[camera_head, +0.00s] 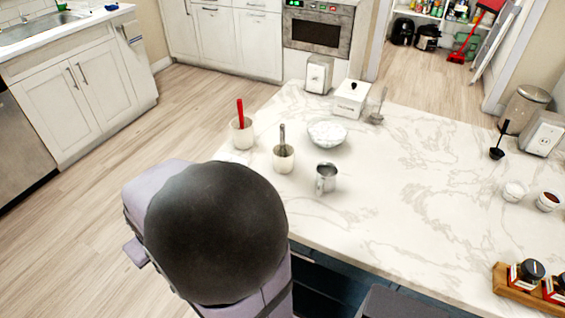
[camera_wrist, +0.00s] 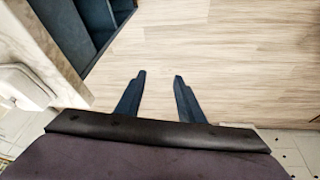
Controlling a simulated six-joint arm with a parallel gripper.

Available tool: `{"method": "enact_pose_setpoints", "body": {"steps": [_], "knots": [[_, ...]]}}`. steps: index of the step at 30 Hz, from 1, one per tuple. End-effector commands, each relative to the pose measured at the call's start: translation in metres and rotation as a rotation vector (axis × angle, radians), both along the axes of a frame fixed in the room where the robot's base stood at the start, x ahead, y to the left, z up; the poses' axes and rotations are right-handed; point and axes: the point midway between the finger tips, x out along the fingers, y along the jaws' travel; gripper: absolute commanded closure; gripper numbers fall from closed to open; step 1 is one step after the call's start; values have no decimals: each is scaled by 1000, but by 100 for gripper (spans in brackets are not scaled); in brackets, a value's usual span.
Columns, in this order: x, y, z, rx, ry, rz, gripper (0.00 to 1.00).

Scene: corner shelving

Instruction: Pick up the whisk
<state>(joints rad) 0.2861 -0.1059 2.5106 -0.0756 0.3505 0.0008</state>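A grey-handled utensil (camera_head: 282,137) that looks like the whisk stands upright in a white cup (camera_head: 284,163) near the left part of the marble counter. Its lower end is hidden inside the cup. My gripper (camera_wrist: 160,76) shows in the wrist view with its two dark fingers apart and nothing between them. It hangs over wood floor beside the counter's blue cabinet, and no whisk shows in that view. In the head view my arm fills the lower left and my fingers cannot be made out.
A white crock with a red-handled utensil (camera_head: 240,112) stands left of the whisk's cup. A patterned bowl (camera_head: 327,134) and a metal mug (camera_head: 326,178) stand close on its right. The counter's middle (camera_head: 420,190) is clear. A wooden spice rack (camera_head: 515,300) sits lower right.

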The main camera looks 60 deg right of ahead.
Motion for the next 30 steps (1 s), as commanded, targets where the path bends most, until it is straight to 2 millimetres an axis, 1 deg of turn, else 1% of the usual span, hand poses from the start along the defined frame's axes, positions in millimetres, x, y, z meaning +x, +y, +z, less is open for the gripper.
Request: {"method": "enact_pose_setpoints", "body": {"steps": [1,2,3,4,5,6,8,9,11,12,14,15,16,17,18,19,21,23,24,27,30], "knots": [[13,-34,-7,-34,-81,-65,65],[21,-53,-4,-58,-133,-96,65],[29,-79,1,-94,-202,-138,65],[34,-99,6,-123,-252,-168,65],[37,-119,11,-154,-301,-197,65],[39,-146,19,-197,-366,-235,65],[37,-185,32,-266,-458,-289,65],[33,-211,43,-317,-517,-321,65],[22,-248,59,-398,-603,-368,65],[11,-271,71,-455,-656,-396,65],[-8,-303,89,-544,-732,-435,65],[-23,-322,102,-606,-780,-456,65],[-35,-334,111,-653,-813,-472,65],[-47,-345,121,-700,-845,-483,65],[-64,-358,133,-759,-882,-498,65],[-75,-365,140,-795,-906,-506,65],[-97,-375,147,-838,-948,-524,65],[-111,-378,142,-828,-973,-543,65],[-117,-378,133,-797,-987,-558,65],[-123,-374,115,-716,-1008,-586,65],[-125,-371,104,-667,-1021,-604,65]]}}
